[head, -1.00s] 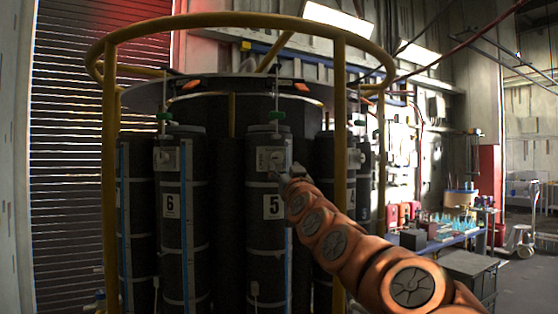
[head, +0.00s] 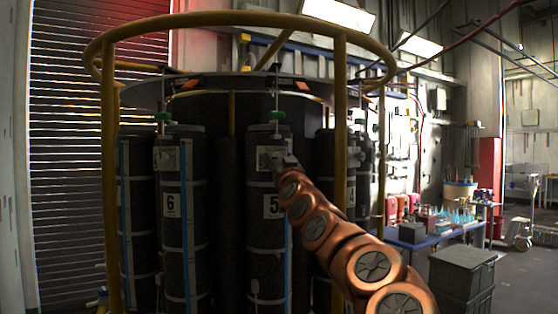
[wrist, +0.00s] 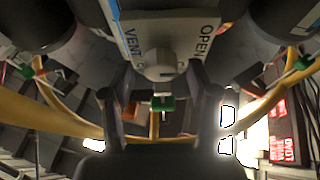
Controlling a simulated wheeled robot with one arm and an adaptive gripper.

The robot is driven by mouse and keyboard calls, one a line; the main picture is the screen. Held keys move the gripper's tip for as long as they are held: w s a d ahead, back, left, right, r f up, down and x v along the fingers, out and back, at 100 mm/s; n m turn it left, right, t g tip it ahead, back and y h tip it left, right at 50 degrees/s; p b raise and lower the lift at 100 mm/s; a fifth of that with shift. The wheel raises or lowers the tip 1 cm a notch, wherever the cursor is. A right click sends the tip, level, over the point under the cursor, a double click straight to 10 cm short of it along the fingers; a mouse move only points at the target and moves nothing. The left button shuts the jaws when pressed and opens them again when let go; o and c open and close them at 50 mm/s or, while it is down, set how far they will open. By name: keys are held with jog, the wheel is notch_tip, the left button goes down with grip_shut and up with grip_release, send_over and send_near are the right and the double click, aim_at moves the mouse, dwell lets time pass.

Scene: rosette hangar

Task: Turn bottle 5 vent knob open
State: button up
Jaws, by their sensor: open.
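Bottle 5 (head: 262,235) is a tall dark cylinder with a "5" label, upright inside the yellow frame. Its pale vent panel (head: 266,160) is near the top, partly covered by my gripper (head: 284,160). In the wrist view the panel (wrist: 190,28) reads VENT and OPEN. A pale round vent knob (wrist: 160,62) stands out from it. My gripper (wrist: 160,78) is open, its two dark fingers on either side of the knob with gaps visible. I cannot tell the knob's exact setting or whether the fingers reach around it.
Bottle 6 (head: 183,235) stands to the left, and another dark bottle (head: 325,150) to the right behind a yellow post (head: 340,120). A yellow ring rail (head: 215,19) runs overhead. Dark crates (head: 462,275) stand at right.

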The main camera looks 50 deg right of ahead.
grip_shut()
jog(key=f+b, duration=0.1)
jog(key=b, duration=0.1)
jog(key=shift+d+b, duration=0.15)
jog(key=shift+b, duration=0.25)
jog(key=shift+s+d+m+g+b, duration=0.15)
jog(key=shift+m+g+b, duration=0.25)
jog(key=shift+b, duration=1)
jog(key=shift+r+m+b, duration=0.1)
jog(key=shift+m+b, duration=0.2)
jog(key=shift+a+r+b, duration=0.2)
jog(key=shift+b, duration=0.15)
jog(key=shift+r, duration=0.15)
